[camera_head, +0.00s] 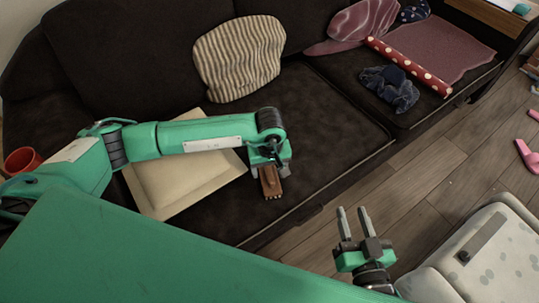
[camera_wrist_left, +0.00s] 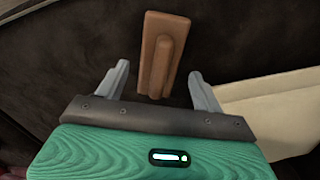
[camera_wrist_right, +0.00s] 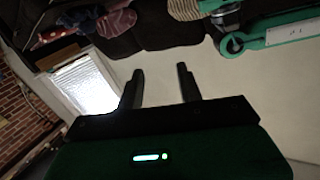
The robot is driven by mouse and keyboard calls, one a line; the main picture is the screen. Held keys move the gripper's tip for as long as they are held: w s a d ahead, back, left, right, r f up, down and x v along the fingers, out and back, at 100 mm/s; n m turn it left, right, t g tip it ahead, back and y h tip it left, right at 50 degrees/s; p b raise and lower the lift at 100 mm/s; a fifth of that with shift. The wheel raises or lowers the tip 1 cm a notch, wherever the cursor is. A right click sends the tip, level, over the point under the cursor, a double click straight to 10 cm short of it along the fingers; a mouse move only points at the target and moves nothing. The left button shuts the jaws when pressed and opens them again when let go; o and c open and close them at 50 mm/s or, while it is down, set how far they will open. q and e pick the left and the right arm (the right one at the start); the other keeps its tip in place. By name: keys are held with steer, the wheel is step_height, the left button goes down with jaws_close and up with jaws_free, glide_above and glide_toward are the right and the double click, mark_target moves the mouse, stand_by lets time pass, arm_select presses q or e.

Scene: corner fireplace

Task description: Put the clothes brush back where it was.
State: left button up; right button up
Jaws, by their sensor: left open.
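The clothes brush (camera_head: 271,184), brown and wooden, is on the dark sofa seat (camera_head: 330,130) near its front edge.
A cream cushion (camera_head: 160,193) lies under my left arm, and a striped cushion (camera_head: 238,60) leans on the backrest. A red mug (camera_head: 22,160) stands at far left. Blue cloth (camera_head: 390,88) and a red dotted roll (camera_head: 410,66) lie right. A pale spotted seat (camera_head: 500,255) is at lower right.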

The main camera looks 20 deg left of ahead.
mark_target(269, 172)
arm_select(q)
step_height(269, 172, up, 5)
steer(key=shift+r+p, duration=0.2)
steer(key=shift+p, duration=0.1)
steer(key=shift+r, duration=0.75)
arm_select(e)
steer(key=shift+s+a+f+g, duration=0.1)
steer(key=shift+s+f+g, duration=0.3)
steer(key=shift+f, duration=0.2)
steer(key=shift+s+a+f+g, duration=0.1)
steer(key=shift+s+f+g, duration=0.2)
steer(key=shift+f+g, duration=0.25)
steer(key=shift+s+f+g, duration=0.35)
steer(key=shift+f, duration=0.3)
